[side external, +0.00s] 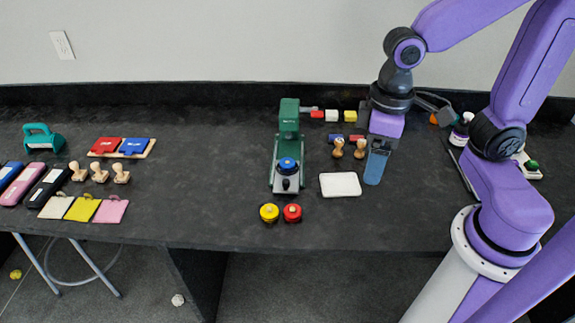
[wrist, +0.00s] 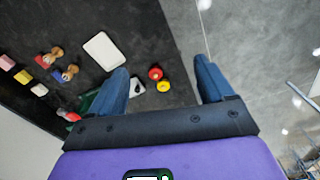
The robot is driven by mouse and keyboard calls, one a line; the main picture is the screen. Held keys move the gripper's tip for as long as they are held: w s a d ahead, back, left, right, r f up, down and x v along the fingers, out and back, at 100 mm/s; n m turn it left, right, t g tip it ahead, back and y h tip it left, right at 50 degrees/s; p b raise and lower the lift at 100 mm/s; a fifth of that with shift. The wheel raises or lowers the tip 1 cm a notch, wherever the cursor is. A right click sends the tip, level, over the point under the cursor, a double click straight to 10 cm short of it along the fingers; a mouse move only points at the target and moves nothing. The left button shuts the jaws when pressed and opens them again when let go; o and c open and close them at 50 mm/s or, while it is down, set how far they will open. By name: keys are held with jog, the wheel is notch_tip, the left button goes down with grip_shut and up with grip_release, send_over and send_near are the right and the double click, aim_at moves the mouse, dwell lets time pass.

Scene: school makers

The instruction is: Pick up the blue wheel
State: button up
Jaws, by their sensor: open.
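The blue wheel (side external: 288,165) sits on the lower part of a green press (side external: 289,120) in the middle of the table. In the side view my gripper (side external: 376,182) is to the right of the wheel, above the table, with its blue fingers pointing down. The wrist view shows the fingers (wrist: 161,66) spread wide apart with nothing held between them. In that view, part of the green press (wrist: 93,103) shows beside the left finger. I cannot make out the blue wheel there; the left finger seems to cover it.
A white pad (side external: 340,185) and two wooden stamps (side external: 348,149) lie near my gripper. A yellow knob (side external: 269,212) and a red knob (side external: 292,213) are in front of the press. Several stamps and coloured pads lie at the left. The table between press and left group is clear.

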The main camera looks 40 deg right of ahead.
jog(key=w+a+m, duration=0.2)
jog(key=w+m, duration=0.6)
jog(key=w, duration=0.3)
jog(key=m, duration=1.6)
send_over(287, 162)
notch_tip(287, 162, down, 6)
notch_tip(287, 162, down, 12)
jog(key=shift+d+r, duration=0.15)
jog(key=shift+f, duration=2.65)
jog(key=c, duration=1.1)
